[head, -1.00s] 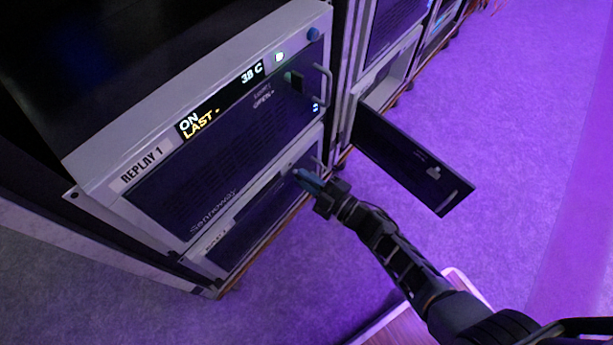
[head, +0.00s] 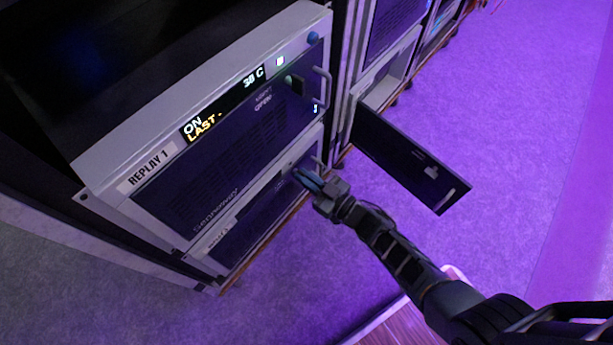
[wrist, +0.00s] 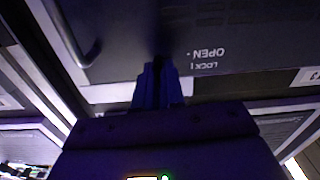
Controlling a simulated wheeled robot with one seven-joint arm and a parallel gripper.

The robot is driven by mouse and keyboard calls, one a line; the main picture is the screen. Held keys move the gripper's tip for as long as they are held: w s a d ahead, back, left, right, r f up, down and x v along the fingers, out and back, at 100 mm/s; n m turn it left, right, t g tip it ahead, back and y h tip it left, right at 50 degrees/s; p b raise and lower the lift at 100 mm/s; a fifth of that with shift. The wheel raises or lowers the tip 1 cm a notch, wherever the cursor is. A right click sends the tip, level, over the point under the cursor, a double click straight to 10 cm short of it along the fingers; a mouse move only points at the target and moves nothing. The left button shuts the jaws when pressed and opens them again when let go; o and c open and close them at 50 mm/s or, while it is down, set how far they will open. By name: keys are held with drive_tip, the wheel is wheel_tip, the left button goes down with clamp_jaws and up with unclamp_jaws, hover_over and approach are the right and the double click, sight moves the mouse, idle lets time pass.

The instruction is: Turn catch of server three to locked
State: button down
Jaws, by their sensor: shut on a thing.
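My gripper (head: 300,175) reaches the front of the lower rack unit (head: 252,218), below the unit marked REPLAY 1. Its blue fingers are closed together at the upper right part of that front, by the handle. In the wrist view the fingertips (wrist: 158,68) meet the dark panel (wrist: 125,40) beside an upside-down printed label (wrist: 207,59) reading OPEN and LOCK. The catch is hidden between the fingers, so its angle cannot be seen. The lower unit's own name label is too small to read.
The REPLAY 1 unit (head: 225,150) sits directly above, with its own catch (head: 297,84) and handle (head: 323,88). An open dark door panel (head: 408,157) sticks out to the right of my gripper. Purple floor (head: 510,120) is clear beyond it.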

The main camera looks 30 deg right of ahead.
drive_tip(key=shift+m, duration=0.5)
drive_tip(key=c, duration=1.2)
unclamp_jaws()
drive_tip(key=shift+c, duration=0.2)
drive_tip(key=p+v, duration=0.1)
drive_tip(key=v, duration=0.7)
